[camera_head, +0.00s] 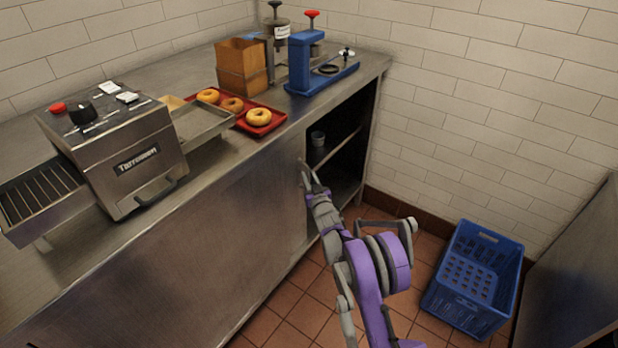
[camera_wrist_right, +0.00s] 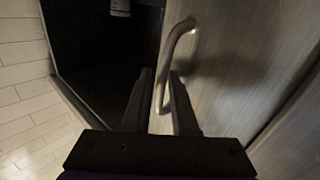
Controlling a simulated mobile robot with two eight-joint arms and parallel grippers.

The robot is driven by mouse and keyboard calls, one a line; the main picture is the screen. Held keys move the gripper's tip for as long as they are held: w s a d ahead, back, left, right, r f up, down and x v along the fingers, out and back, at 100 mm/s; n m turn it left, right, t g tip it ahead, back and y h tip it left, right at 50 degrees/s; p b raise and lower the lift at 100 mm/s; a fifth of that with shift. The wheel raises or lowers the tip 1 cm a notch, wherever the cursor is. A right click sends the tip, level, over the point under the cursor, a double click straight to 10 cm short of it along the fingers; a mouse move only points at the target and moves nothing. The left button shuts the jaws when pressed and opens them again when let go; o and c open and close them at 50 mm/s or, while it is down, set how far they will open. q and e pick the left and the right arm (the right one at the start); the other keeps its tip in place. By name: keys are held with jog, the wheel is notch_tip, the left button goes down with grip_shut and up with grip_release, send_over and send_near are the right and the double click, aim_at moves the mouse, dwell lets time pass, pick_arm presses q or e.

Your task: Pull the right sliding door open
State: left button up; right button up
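The steel cabinet's right sliding door (camera_wrist_right: 235,60) shows in the right wrist view with a bent metal bar handle (camera_wrist_right: 180,35) near its edge. Left of that edge the cabinet opening (camera_wrist_right: 95,55) is dark. In the head view the opening (camera_head: 345,150) shows at the cabinet's right end, with a shelf inside. My right gripper (camera_head: 308,170) is at the left edge of this opening. In the right wrist view its fingers (camera_wrist_right: 160,75) are apart, with the handle between them; a narrow gap shows beside the handle. Firm contact cannot be told. My left gripper is out of view.
A blue crate (camera_head: 474,275) stands on the tiled floor at right, near my right arm. On the counter are a toaster machine (camera_head: 118,150), a red tray (camera_head: 272,126) with bagels, a wooden box (camera_head: 241,66) and a blue press (camera_head: 300,62). A cup (camera_head: 318,138) is inside the cabinet.

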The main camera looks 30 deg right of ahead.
jog(key=p+v, duration=0.1)
jog(key=v, duration=1)
jog(key=shift+p, duration=0.3)
jog(key=shift+w+r, duration=0.1)
